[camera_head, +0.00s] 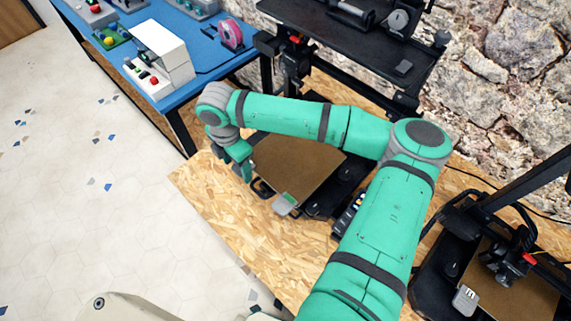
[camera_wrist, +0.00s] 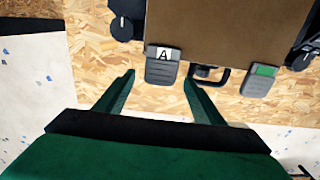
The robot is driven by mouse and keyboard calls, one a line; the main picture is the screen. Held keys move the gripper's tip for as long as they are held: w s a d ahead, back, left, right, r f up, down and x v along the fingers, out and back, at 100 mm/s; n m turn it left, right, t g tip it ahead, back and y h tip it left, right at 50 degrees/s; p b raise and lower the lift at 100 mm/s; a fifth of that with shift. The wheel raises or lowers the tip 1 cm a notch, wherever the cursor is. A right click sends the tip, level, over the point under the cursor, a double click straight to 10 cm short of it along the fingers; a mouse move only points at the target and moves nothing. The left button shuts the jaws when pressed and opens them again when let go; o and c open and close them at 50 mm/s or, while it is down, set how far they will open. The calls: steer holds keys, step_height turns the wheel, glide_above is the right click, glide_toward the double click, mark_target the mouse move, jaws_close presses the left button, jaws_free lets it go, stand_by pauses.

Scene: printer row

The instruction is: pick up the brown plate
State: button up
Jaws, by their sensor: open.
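The brown plate (camera_head: 298,168) lies flat on the black printer on the wooden bench, partly hidden behind my arm in the head view. In the wrist view the brown plate (camera_wrist: 230,32) fills the upper right. It has two grey tabs at its near edge, one marked A (camera_wrist: 163,66) and one with a green label (camera_wrist: 261,80). A black handle (camera_wrist: 208,75) sits between them. My gripper (camera_wrist: 158,78) is open and empty, its fingertips short of the plate's edge near the A tab. In the head view my gripper (camera_head: 243,172) is beside the plate's left corner.
A second printer with a brown plate (camera_head: 512,290) stands at the lower right. A blue table (camera_head: 210,50) with a white box and a pink spool is at the upper left. A black shelf frame rises behind. The wooden bench (camera_head: 235,220) is bare at its front left.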

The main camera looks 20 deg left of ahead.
steer(key=shift+s, duration=0.1)
jaws_close()
steer(key=shift+r, duration=0.1)
